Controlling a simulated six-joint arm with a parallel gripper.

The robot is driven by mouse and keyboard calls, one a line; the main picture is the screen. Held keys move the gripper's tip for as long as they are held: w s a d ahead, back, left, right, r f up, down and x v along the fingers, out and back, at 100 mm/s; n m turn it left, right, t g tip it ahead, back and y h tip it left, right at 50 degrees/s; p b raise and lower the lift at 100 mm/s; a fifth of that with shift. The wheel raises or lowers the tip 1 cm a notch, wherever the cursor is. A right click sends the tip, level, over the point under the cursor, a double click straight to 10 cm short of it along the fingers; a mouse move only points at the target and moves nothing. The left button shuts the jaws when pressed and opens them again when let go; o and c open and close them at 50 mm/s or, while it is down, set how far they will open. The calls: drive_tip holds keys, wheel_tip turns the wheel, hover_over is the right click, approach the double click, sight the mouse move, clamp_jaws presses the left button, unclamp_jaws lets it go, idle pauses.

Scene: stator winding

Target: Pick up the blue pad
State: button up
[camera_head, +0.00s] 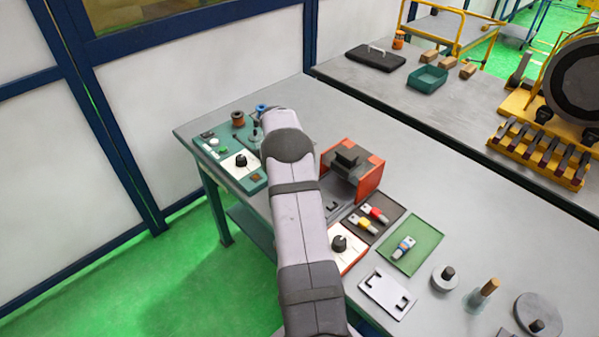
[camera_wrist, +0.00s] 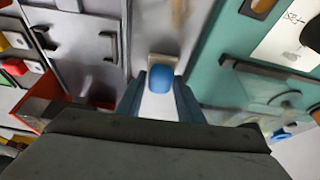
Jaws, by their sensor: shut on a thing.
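The blue pad (camera_wrist: 160,78) is a small rounded blue piece in the wrist view, at the tips of my gripper (camera_wrist: 160,86). My gripper's two dark blue fingers are closed on it from left and right. A pale surface shows between the fingers below the pad. A small grey-beige piece shows just beyond the pad; I cannot tell whether they touch. In the head view my arm hides the fingers and the pad.
A green panel with knobs (camera_head: 214,148) lies at the table's far left. An orange-sided fixture (camera_head: 369,180) stands right of my arm. A dark tray (camera_head: 384,229), a green tray (camera_head: 424,234) and a white plate (camera_head: 385,296) lie nearer. The grey tabletop (camera_head: 440,190) is clear right of the fixture.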

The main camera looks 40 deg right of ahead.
wheel_tip(320, 180, up, 8)
drive_tip(key=shift+r+b, duration=0.15)
drive_tip(key=shift+b, duration=1)
